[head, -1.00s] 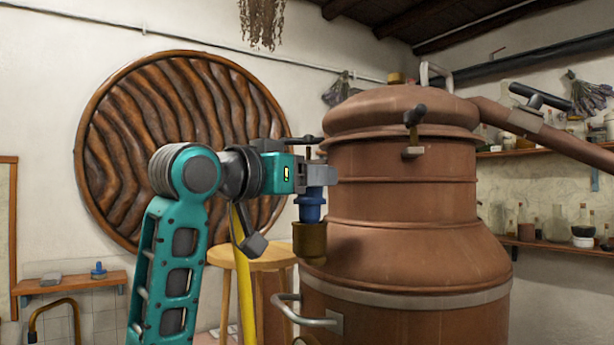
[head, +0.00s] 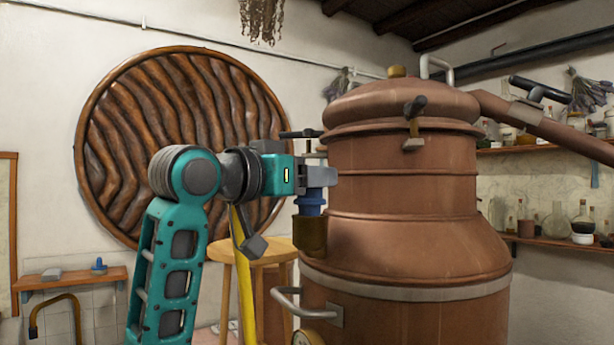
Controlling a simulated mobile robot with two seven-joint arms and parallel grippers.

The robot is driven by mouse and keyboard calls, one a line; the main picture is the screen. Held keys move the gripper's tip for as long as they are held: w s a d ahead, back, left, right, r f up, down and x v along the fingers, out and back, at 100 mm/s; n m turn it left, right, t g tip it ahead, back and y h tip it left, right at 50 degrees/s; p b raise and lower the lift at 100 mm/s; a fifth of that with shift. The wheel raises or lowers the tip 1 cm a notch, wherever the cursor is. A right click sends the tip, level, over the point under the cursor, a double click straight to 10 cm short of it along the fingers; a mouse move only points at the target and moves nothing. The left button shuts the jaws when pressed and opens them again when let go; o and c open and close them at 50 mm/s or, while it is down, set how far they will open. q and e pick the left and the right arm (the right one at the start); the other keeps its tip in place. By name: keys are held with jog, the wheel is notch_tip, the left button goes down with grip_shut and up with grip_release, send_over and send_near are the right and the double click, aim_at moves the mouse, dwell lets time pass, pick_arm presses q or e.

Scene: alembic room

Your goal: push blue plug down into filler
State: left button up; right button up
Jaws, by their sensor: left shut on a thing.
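The blue plug (head: 310,208) sits upright at the mouth of the brown filler (head: 310,238), with its upper part showing above the rim. Its lower part is hidden inside the filler. The filler is a short cup at the left side of the copper still (head: 405,210). My left gripper (head: 318,178) is level above the filler, shut on the top of the blue plug. My right gripper is not in view.
A wooden stool (head: 258,258) stands behind my left arm. A metal handle (head: 300,302) juts from the still below the filler. A small wall shelf (head: 70,282) is at lower left, and shelves with bottles (head: 560,240) are at right.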

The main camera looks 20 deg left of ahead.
pick_arm(q)
jog(key=shift+f, duration=0.75)
dwell(2.2)
jog(key=o, duration=1.1)
jog(key=shift+o, duration=0.2)
jog(key=shift+s, duration=0.1)
